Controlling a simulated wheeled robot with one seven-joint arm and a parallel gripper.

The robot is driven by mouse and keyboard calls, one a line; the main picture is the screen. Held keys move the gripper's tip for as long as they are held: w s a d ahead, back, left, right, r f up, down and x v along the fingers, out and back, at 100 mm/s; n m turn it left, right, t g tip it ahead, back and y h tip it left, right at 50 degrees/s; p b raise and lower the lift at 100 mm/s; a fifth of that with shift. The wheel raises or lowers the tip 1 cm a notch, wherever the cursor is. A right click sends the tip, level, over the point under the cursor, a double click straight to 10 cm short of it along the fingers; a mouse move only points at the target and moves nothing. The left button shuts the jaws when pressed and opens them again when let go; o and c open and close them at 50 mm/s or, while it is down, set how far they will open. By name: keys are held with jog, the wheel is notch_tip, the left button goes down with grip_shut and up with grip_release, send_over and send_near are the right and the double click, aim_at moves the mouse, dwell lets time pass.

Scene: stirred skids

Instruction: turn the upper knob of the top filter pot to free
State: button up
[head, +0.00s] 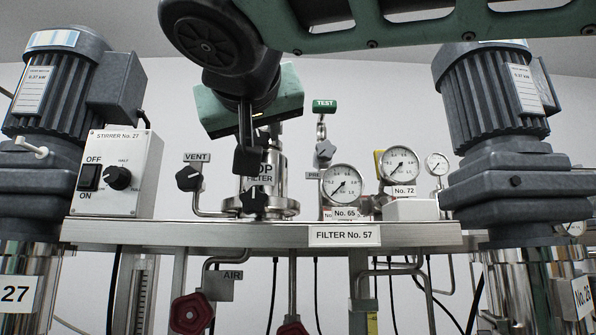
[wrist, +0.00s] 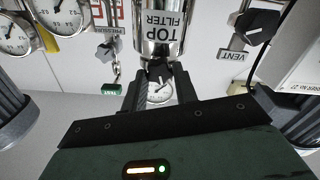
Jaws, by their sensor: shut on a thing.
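The top filter pot (head: 275,170) is a shiny steel cylinder labelled TOP FILTER; it also shows upside down in the wrist view (wrist: 146,38). My gripper (head: 255,150) is in front of the pot's upper part and hides some of its label. In the wrist view its two dark fingers (wrist: 159,78) are shut on the dark upper knob (wrist: 156,68) near the pot's top. The knob's pointer direction is hard to make out. A lower black knob (head: 254,203) sits at the pot's base, clear of the gripper.
A VENT knob (head: 188,178) is left of the pot. Gauges No. 65 (head: 342,184) and No. 72 (head: 400,164) are to the right. Stirrer motors (head: 60,88) and (head: 492,95) flank the skid. A green TEST tag (head: 324,106) hangs above a grey knob.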

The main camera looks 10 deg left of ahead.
jog(key=n, duration=0.4)
jog(key=shift+a+n, duration=0.1)
jog(key=shift+n, duration=0.3)
jog(key=n, duration=0.4)
jog(key=shift+n, duration=0.3)
jog(key=n+p, duration=0.2)
jog(key=n, duration=0.3)
jog(key=shift+f, duration=0.1)
jog(key=shift+f+n+p, duration=0.15)
jog(key=shift+n+p, duration=0.45)
jog(key=shift+n, duration=1.4)
jog(key=o, duration=1)
jog(key=shift+s, duration=0.1)
jog(key=b+v, duration=0.5)
jog(key=v, duration=1.2)
jog(key=shift+s, duration=0.1)
